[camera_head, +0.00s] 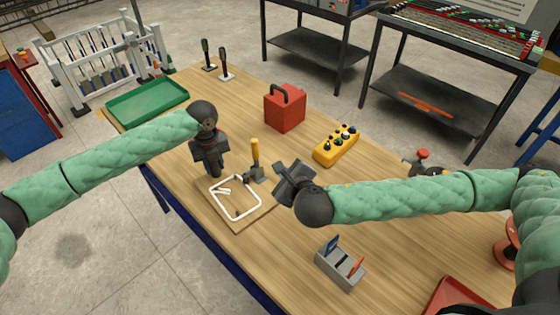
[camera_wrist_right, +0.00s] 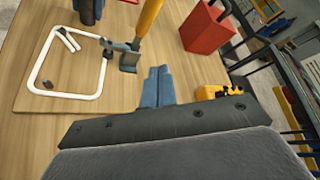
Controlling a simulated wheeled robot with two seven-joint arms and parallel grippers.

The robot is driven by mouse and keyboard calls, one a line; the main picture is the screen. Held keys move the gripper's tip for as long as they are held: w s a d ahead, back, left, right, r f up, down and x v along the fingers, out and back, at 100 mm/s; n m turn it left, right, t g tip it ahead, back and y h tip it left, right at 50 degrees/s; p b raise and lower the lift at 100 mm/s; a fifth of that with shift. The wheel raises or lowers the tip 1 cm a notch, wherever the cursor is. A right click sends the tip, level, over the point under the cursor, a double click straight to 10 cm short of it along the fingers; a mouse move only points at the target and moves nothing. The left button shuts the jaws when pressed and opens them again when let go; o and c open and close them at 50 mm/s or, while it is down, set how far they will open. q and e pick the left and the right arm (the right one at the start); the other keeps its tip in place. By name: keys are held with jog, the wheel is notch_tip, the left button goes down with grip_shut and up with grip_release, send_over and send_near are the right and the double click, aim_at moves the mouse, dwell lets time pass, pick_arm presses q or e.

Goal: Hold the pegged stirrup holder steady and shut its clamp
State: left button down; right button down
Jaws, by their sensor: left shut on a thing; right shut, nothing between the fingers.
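The stirrup holder is a wooden board (camera_head: 262,214) with a white rectangular stirrup (camera_head: 213,198) lying around small dark pegs. It also shows in the right wrist view (camera_wrist_right: 60,116). Its clamp (camera_head: 257,175) is a grey metal piece at the board's right side. The yellow clamp handle (camera_head: 255,150) stands upright; it shows tilted at the top of the wrist view (camera_wrist_right: 148,16). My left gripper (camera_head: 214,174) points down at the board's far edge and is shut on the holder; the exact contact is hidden. My right gripper (camera_wrist_right: 158,72) is shut and empty, just right of the clamp, apart from the handle.
A red box (camera_head: 285,109) and a yellow button box (camera_head: 336,146) stand behind my right gripper. A grey tool caddy (camera_head: 340,264) stands near the front edge. A green tray (camera_head: 147,102) lies at the far left. Bare tabletop surrounds the board's right side.

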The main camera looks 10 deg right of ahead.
dwell(0.4)
pick_arm(q)
jog(key=c, duration=1)
grip_release()
jog(key=shift+r, duration=0.1)
